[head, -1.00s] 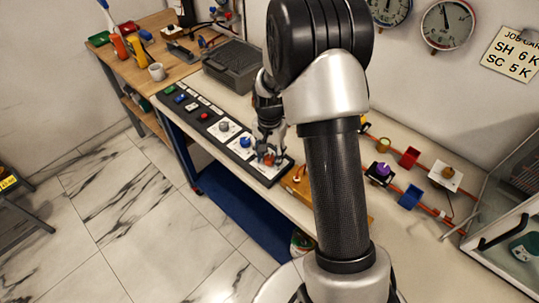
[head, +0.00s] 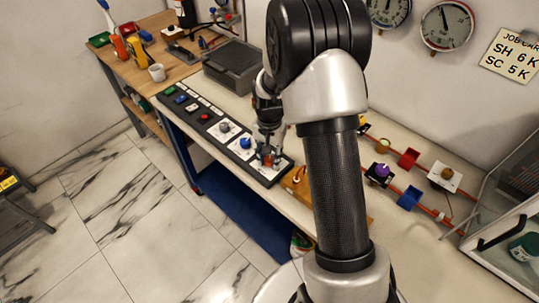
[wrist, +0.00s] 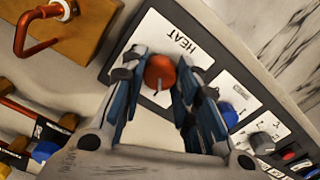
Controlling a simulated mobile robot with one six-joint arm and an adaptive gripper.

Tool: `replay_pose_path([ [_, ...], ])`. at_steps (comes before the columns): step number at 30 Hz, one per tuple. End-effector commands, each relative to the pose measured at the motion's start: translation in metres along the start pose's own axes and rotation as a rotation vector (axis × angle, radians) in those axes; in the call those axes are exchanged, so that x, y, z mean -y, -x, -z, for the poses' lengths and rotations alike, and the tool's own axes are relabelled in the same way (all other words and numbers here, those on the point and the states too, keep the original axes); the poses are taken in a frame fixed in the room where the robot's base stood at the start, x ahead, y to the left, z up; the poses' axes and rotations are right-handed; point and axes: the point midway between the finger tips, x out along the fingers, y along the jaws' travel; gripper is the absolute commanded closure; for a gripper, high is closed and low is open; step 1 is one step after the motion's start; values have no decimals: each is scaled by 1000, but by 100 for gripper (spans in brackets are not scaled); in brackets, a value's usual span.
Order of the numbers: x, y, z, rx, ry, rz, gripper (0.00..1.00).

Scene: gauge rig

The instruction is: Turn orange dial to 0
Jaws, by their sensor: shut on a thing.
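The orange dial (wrist: 160,72) sits on a white plate marked HEAT (wrist: 180,38) at the end of the dark control panel. A pale pointer line shows on its face, pointing toward the bottom of the wrist view. My gripper (wrist: 160,78) has a blue-edged finger on each side of the dial and is shut on it. The scale marks around the dial are too hidden or small to read.
A blue dial (head: 245,143) and a grey dial (head: 224,127) sit beside it on the panel, with several coloured buttons further along. A wooden block with a copper pipe (wrist: 75,35) is close by. A dark grey case (head: 232,66) stands behind the panel.

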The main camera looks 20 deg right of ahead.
Motion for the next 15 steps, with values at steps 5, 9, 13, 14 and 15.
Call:
replay_pose_path([
  [5,0,2,0,0,141,0,95],
  [9,0,2,0,1,273,0,95],
  [13,0,2,0,-1,397,0,95],
  [14,0,2,0,-1,425,0,95],
  [15,0,2,0,-1,462,0,95],
])
